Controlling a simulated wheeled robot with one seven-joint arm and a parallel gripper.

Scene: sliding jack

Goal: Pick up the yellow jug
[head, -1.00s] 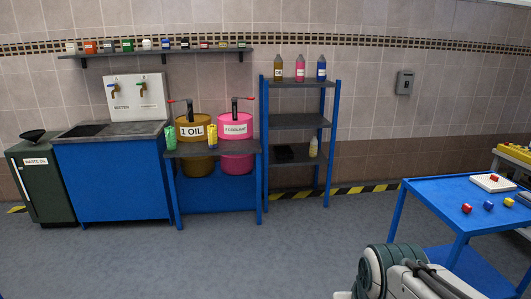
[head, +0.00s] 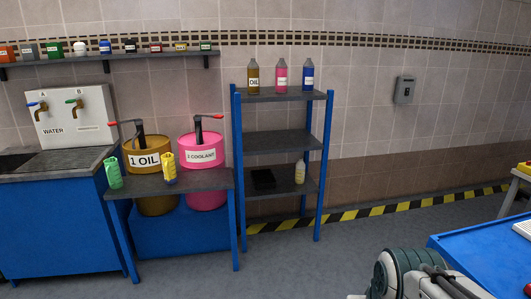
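The yellow jug (head: 169,167) stands upright on the grey bench (head: 200,182), in front of and between the gold oil drum (head: 152,148) and the pink coolant drum (head: 203,142). A green jug (head: 112,172) stands on the same bench at its left end. Part of my arm shows at the bottom right of the head view, well away from the jug. My gripper is outside the view.
A blue-framed shelf (head: 281,144) right of the bench holds bottles and a black tray (head: 264,180). A blue sink cabinet (head: 62,232) stands left. A blue table (head: 490,268) is close at lower right. The floor (head: 300,275) before the bench is clear.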

